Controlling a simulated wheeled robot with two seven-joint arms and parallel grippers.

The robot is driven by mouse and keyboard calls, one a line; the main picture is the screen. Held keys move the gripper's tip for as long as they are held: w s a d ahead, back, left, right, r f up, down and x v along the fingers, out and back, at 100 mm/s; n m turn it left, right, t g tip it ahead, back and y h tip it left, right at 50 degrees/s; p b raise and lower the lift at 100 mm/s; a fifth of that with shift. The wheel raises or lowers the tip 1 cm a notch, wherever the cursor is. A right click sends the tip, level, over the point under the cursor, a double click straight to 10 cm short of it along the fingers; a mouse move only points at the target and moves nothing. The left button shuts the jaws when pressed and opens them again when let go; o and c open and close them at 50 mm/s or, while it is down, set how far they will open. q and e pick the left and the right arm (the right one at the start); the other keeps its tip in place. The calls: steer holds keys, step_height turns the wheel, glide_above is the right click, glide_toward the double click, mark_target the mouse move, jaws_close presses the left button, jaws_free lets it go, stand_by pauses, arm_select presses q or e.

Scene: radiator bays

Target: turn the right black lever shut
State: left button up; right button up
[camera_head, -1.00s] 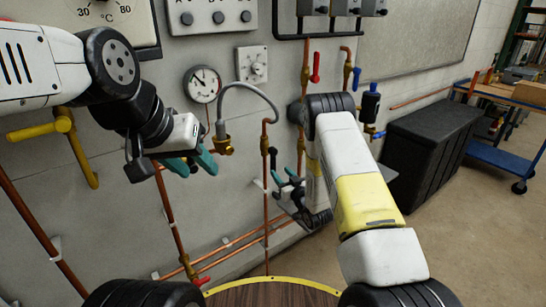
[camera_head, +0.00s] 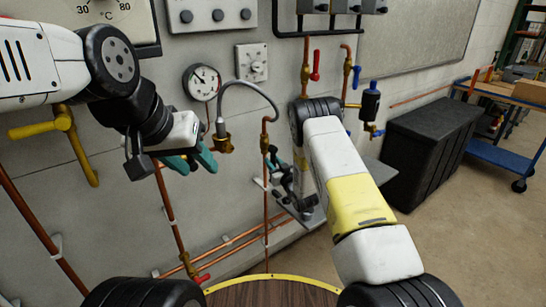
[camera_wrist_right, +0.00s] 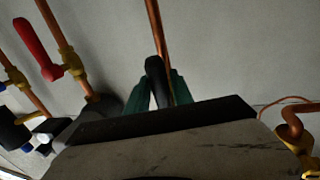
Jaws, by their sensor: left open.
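The right black lever (camera_head: 273,154) sits by a brass valve on a thin vertical copper pipe, right of the hose. In the right wrist view the black lever (camera_wrist_right: 155,75) stands nearly upright in front of the pipe. My right gripper (camera_head: 277,170) is at this lever. Its teal fingers (camera_wrist_right: 159,92) lie on either side of it, close in. I cannot tell whether they press on it. My left gripper (camera_head: 191,161) is open and empty, with its teal fingers apart, left of the brass hose fitting (camera_head: 222,143).
A red lever (camera_head: 315,64) and a blue lever (camera_head: 356,76) are on pipes above my right arm. A round gauge (camera_head: 202,81) and grey hose (camera_head: 250,87) are on the wall. A black chest (camera_head: 430,150) stands at right.

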jaws_close()
stand_by(1.1)
